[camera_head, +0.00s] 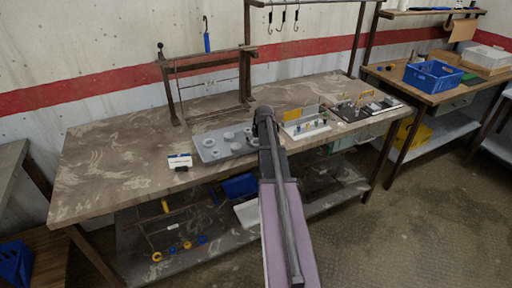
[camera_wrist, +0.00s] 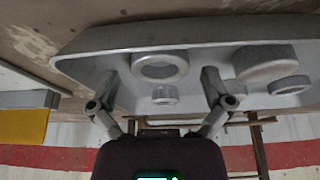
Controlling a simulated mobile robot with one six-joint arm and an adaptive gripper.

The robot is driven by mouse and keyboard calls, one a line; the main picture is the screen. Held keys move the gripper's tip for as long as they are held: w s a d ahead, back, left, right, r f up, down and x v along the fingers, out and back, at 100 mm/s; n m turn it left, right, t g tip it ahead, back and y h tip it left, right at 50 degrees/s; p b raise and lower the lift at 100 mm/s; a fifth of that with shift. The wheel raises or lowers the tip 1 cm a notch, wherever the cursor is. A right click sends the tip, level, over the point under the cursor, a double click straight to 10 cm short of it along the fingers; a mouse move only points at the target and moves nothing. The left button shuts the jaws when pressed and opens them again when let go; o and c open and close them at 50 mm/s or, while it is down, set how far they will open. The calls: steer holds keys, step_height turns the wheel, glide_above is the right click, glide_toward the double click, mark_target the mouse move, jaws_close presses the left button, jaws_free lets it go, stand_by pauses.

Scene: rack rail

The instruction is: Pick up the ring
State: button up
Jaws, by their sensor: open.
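A grey ring (camera_wrist: 160,79) with an open centre sits on a grey tray (camera_wrist: 85,66) in the wrist view. My gripper (camera_wrist: 160,76) is open, one finger to either side of the ring as seen there, with nothing held. I cannot tell how far the fingertips are above the tray. In the head view the tray (camera_head: 207,159) lies on the workbench with several small round grey pieces, too small to tell which is the ring. My arm covers the tray's right end, and the fingers are not clear there.
Other round pieces (camera_wrist: 264,72) stand beside the ring on the tray. A white block (camera_head: 179,161) lies left of the tray on the workbench (camera_head: 110,175). A white fixture board (camera_head: 305,128) is close to the right of my arm. A metal frame (camera_head: 172,95) stands behind.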

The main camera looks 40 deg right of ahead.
steer(key=shift+f, duration=0.1)
steer(key=shift+c, duration=0.2)
stand_by(0.4)
steer(key=c, duration=1)
